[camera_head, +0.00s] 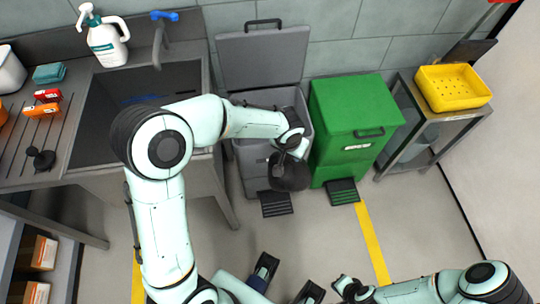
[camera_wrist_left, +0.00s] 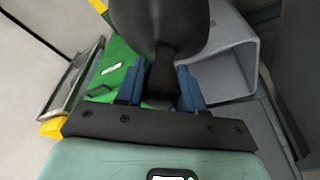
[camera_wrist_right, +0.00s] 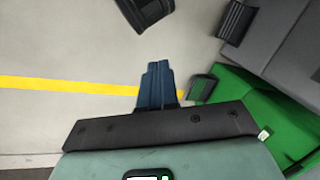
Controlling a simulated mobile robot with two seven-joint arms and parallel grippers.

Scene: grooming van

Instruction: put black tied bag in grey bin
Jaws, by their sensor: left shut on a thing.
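The black tied bag (camera_head: 289,174) hangs by its neck from my left gripper (camera_head: 291,146). In the left wrist view the bag (camera_wrist_left: 160,30) is pinched between the blue fingers of the left gripper (camera_wrist_left: 162,85). The grey bin (camera_head: 250,160) stands against the wall with its lid (camera_head: 262,58) raised. In the head view the bag overlaps the bin's front right side; its height against the rim is hard to tell. The grey bin (camera_wrist_left: 232,55) also shows beside the bag in the left wrist view. My right gripper (camera_wrist_right: 157,85) is shut and empty, above the floor.
A shut green bin (camera_head: 355,115) stands right beside the grey bin. A sink counter (camera_head: 85,165) with a white spray bottle (camera_head: 106,40) is at left. A yellow basket (camera_head: 453,88) sits on a cart at right. Pedals (camera_head: 276,203) stick out in front. The floor ahead is mostly clear.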

